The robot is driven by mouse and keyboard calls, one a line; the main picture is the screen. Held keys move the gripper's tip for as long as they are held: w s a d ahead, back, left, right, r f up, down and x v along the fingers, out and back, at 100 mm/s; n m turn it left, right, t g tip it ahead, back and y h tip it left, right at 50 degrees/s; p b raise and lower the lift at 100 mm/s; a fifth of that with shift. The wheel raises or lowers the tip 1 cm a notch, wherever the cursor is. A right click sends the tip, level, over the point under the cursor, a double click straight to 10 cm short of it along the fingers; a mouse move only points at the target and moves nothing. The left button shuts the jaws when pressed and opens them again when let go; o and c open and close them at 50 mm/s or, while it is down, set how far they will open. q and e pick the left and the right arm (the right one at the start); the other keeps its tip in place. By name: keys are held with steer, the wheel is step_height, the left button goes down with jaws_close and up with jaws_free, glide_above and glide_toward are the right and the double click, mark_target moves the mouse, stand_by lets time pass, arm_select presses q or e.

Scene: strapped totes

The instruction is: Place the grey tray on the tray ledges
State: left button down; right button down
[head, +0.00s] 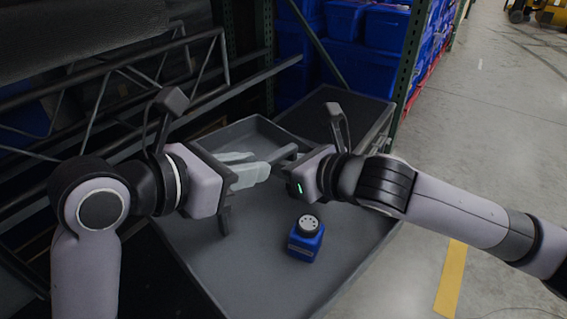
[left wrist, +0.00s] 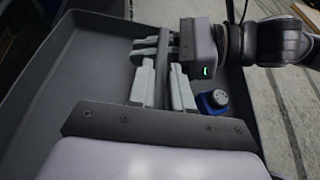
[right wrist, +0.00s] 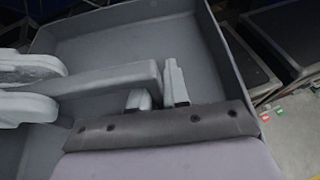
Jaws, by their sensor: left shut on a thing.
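The grey tray (head: 215,265) is a wide shallow tray with raised sides, below both arms in the head view. A grey bar (right wrist: 110,78) crosses above its floor in the right wrist view; whether it joins the tray at its ends is hidden. My left gripper (head: 262,168) is shut on this bar, its pale fingers on either side of it. My right gripper (head: 286,153) is at the bar's other end, fingers pointing left in the head view. The bar's end reaches between its fingers in the right wrist view; whether they press on it is unclear. I cannot clearly make out the tray ledges.
A dark flat surface (head: 335,110) lies beyond the tray. Blue totes (head: 385,28) and a green rack post (head: 410,55) stand behind. Dark metal bars are at left; open floor (head: 500,130) is at right.

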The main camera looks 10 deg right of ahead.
arm_select(q)
steer(key=c, duration=1)
jaws_free()
steer(key=shift+o, duration=0.2)
